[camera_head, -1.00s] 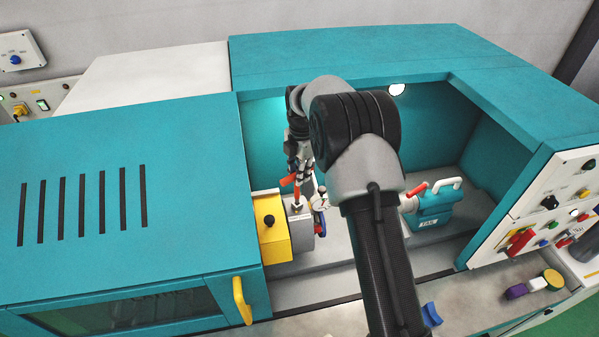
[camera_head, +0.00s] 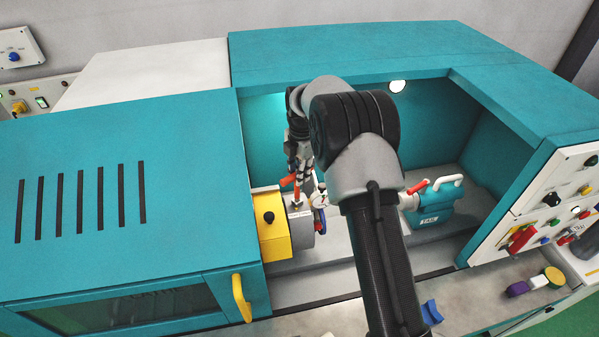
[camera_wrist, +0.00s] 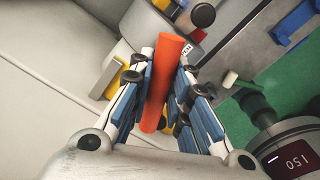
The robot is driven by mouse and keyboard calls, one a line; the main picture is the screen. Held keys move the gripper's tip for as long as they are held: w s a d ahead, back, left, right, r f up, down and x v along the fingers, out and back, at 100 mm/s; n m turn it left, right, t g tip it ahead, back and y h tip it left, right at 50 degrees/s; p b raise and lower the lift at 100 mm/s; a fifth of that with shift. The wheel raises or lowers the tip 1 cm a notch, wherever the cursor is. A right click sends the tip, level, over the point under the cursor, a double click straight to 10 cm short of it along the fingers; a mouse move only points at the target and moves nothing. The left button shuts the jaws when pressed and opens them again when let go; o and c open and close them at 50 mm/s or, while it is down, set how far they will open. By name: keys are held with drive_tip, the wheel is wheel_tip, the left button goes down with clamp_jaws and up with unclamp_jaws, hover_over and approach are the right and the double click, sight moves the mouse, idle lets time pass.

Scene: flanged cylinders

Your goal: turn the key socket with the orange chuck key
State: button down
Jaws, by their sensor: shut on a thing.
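The orange chuck key (camera_wrist: 163,85) shows in the wrist view as an orange bar between the blue-padded fingers of my gripper (camera_wrist: 168,95), which is shut on it. In the head view the key's orange handle (camera_head: 287,180) shows beside my gripper (camera_head: 301,172), above the grey chuck (camera_head: 302,224). A thin shank (camera_head: 296,195) runs down from the handle towards the top of the chuck. The key socket is hidden at the shank's lower end, so I cannot tell how deep the key sits.
A yellow guard (camera_head: 271,238) with a black knob stands left of the chuck. A small dial gauge (camera_head: 320,200) is close on its right. The teal tailstock (camera_head: 434,204) with red and white handles stands further right. Teal enclosure walls surround the work space.

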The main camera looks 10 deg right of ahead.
drive_tip(key=shift+f+b, duration=0.3)
drive_tip(key=shift+f, duration=0.3)
drive_tip(key=shift+s+m, duration=0.1)
drive_tip(key=shift+m, duration=1.5)
drive_tip(key=shift+s+m, duration=0.2)
drive_tip(key=shift+m, duration=1.7)
